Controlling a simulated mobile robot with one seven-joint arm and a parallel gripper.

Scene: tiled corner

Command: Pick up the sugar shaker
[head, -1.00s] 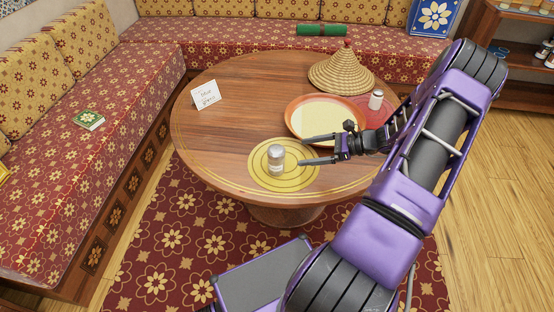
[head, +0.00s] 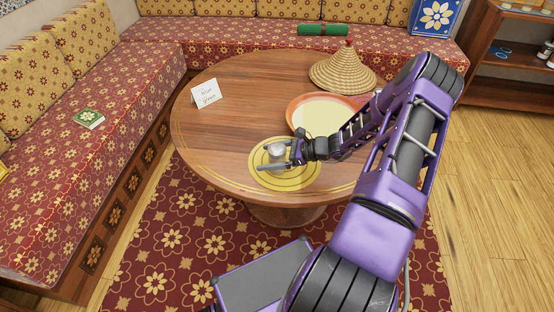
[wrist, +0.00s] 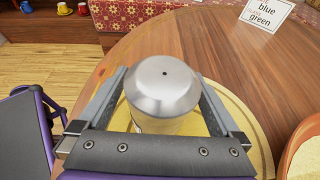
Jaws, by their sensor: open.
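The shaker (wrist: 166,88) has a domed metal lid with one small hole and stands upright on a round yellow mat (head: 300,181) near the table's front edge. In the head view the shaker (head: 277,151) is partly hidden by my gripper (head: 268,156). In the wrist view my gripper (wrist: 170,95) is open, with one finger on each side of the shaker. I cannot tell whether either finger touches it. The shaker's lower body is mostly hidden below its lid in the wrist view.
A round wooden table (head: 225,125) bears an orange-rimmed plate (head: 320,116), a woven cone lid (head: 342,75) and a card (head: 206,94) reading "blue green". My arm covers the table's right side.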

